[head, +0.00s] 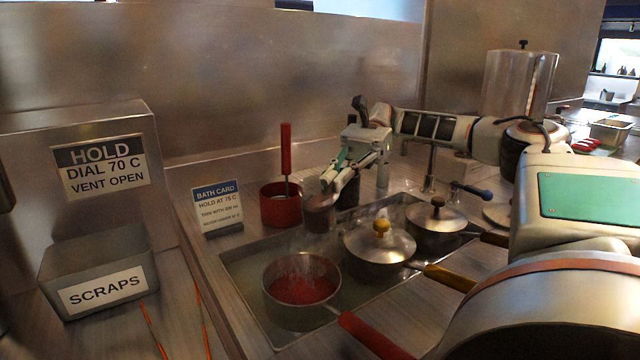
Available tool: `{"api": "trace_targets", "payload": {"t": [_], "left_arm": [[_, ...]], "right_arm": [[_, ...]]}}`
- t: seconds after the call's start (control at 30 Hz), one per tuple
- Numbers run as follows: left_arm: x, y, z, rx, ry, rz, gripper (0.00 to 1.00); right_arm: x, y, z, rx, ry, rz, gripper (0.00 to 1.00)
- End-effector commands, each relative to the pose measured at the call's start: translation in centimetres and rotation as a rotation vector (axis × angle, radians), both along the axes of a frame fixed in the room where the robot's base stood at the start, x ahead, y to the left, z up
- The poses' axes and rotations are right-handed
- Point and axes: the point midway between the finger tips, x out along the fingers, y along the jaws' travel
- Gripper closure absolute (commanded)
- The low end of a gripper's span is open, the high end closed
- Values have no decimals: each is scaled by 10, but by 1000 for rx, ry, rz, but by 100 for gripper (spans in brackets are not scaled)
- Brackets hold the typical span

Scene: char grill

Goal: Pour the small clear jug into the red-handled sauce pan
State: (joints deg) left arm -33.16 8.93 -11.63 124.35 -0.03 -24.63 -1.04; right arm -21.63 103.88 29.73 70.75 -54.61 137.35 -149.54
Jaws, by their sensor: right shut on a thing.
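The red-handled sauce pan (268,302) sits open in the sunken bath at front left, with red contents inside. Its red handle (372,334) points to the lower right. Pale streaks like steam show over its contents. My right gripper (330,188) is behind and above the pan, shut on what looks like the small clear jug (320,216). The jug is small and dark-looking here, and the fingers cover its upper part. It looks roughly upright, and its exact tilt is hard to tell. My left gripper is not in view.
A yellow-knobbed lidded pan (378,246) and a dark-knobbed lidded pan (437,216) sit right of the red-handled one. A red pot (274,208) with an upright red handle and a bath card (218,206) stand behind the bath. A scraps bin (100,262) is left.

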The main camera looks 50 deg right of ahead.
Motion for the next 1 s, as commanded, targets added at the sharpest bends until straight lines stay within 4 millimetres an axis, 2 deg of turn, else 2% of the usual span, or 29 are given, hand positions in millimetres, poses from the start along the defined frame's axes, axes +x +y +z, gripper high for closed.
{"api": "trace_targets", "payload": {"t": [0.17,0.43,0.47,0.5,0.53,0.6,0.7,1.0], "left_arm": [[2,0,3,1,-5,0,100],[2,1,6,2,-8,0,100],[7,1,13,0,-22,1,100],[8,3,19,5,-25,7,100],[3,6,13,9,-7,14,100],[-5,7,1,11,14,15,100],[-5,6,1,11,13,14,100],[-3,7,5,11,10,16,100]], "right_arm": [[0,0,-10,0,-3,0,100],[-1,0,-47,1,0,0,100],[-1,1,-47,-5,-5,1,100],[-2,2,-34,-39,-21,2,100],[-3,2,-31,-58,-26,2,100],[0,1,-40,-62,-18,0,100],[0,1,-42,-69,-15,0,100],[-1,3,-32,-176,-31,2,100]]}}
